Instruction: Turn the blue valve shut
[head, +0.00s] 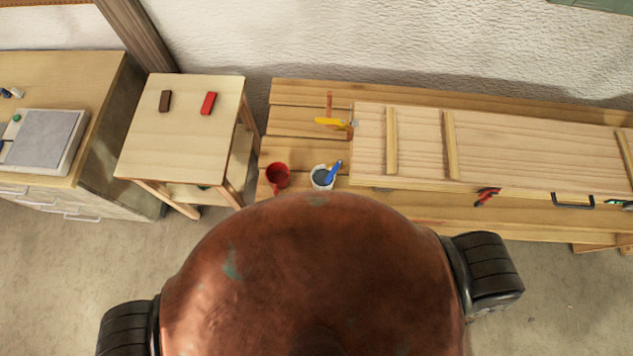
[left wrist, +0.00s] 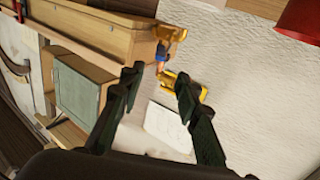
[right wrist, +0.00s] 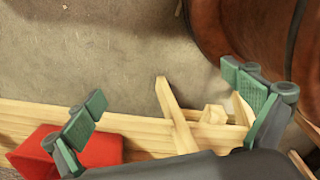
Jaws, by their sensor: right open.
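I cannot make out a blue valve for certain in any view. A small blue part (left wrist: 161,52) shows in the left wrist view, beside a yellow piece (left wrist: 171,32); it is too small to tell what it is. In the head view a blue handle (head: 333,172) sticks up out of a white cup (head: 320,180). My left gripper (left wrist: 158,82) is open, its dark fingers apart with nothing held between them; the blue part lies beyond them. My right gripper (right wrist: 168,95) is open and empty above the floor and a wooden beam. Neither gripper shows in the head view.
A wooden bench (head: 300,92) carries a long plank panel (head: 500,150), a red mug (head: 277,177) and a yellow tool (head: 330,122). A small table (head: 180,140) holds two blocks. In the right wrist view a red object (right wrist: 100,150) lies close by my right gripper.

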